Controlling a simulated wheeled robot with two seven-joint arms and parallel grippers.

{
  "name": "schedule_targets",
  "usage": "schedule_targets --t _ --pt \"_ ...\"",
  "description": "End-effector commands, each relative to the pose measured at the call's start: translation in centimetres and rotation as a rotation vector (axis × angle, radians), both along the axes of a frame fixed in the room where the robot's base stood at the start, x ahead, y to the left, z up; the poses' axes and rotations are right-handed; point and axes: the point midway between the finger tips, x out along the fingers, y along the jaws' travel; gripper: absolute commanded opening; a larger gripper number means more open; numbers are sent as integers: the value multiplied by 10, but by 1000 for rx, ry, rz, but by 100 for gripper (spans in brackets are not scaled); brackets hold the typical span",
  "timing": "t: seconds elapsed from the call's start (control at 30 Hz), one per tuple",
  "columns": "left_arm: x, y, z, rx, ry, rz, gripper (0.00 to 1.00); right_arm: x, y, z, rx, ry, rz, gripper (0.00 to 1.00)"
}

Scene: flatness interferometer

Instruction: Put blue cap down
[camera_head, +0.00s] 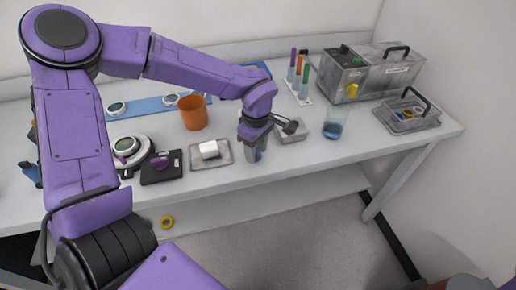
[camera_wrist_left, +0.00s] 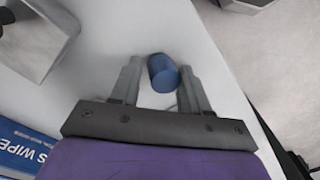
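The blue cap (camera_wrist_left: 163,73) is a short cylinder and shows between the fingertips of my left gripper (camera_wrist_left: 160,85) in the left wrist view. It is close to the right finger, and a narrow gap shows between it and the left finger, so the gripper looks open around it. In the head view my left gripper (camera_head: 254,151) points down at the table's front edge, and only a bit of the blue cap (camera_head: 259,154) shows there. Whether the cap rests on the table is hard to tell. My right gripper is not in view.
Left of the gripper lies a grey tray with a white block (camera_head: 209,149). An orange cup (camera_head: 193,113) stands behind it. The front table edge (camera_wrist_left: 245,105) is close.

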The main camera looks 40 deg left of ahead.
Motion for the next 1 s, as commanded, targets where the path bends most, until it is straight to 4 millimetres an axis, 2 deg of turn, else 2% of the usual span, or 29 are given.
schedule_targets --t 0.37,0.47,0.7,0.8,1.0 --pt "0 0 5 1 -2 0 56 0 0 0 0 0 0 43" --pt "1 0 23 0 -4 1 56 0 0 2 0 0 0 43" --pt "2 0 85 1 -4 1 56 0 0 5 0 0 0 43" --pt "2 0 105 1 -3 2 56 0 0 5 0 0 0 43" --pt "2 0 123 1 0 1 56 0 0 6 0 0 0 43"
